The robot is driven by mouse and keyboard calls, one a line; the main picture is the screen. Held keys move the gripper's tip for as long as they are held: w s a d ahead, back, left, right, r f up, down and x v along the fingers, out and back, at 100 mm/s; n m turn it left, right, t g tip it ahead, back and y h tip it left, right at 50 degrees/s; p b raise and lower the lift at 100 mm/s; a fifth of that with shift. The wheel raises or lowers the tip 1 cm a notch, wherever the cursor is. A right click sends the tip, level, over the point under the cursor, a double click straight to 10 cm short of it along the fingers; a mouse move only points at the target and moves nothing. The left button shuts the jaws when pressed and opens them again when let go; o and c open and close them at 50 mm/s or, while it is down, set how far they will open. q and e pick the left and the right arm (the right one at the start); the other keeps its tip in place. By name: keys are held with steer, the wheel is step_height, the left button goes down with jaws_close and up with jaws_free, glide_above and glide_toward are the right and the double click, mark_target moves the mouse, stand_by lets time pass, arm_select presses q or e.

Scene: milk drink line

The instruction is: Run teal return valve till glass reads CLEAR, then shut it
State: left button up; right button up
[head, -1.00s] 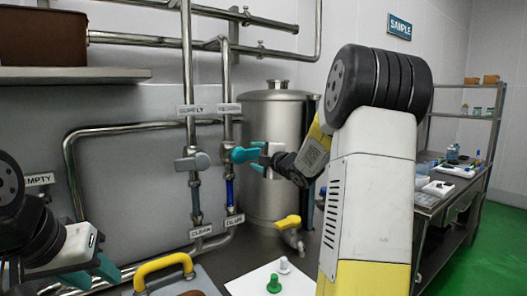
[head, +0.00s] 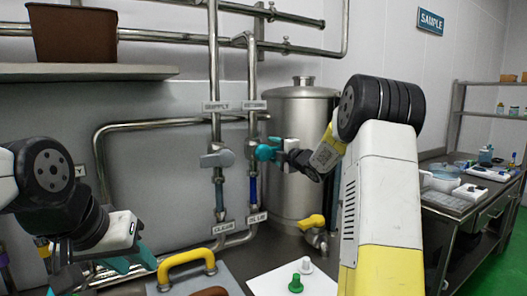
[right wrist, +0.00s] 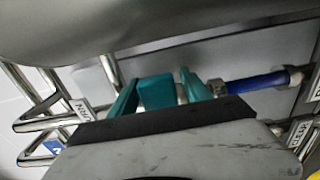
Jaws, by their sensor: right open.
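The teal return valve (head: 263,152) sits on the right-hand vertical pipe, under a label that is hard to read. My right gripper (head: 277,151) is at its handle, coming from the right. In the right wrist view the teal handle (right wrist: 157,92) lies between the open teal fingers (right wrist: 158,97); I cannot tell its exact angle. The return sight glass (head: 252,190) below is deep blue and also shows in the right wrist view (right wrist: 258,83). Its tag (head: 257,218) is blurred. My left gripper (head: 128,262) is open and empty at lower left.
The grey supply valve (head: 217,157) and its grey-blue glass (head: 219,193) stand just left, above a CLEAR tag (head: 223,226). A steel tank (head: 305,185) is behind. A yellow-handled tap (head: 312,222), yellow handle (head: 187,264) and green knob (head: 296,284) are below.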

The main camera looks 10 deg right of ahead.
jaws_close()
stand_by(1.4)
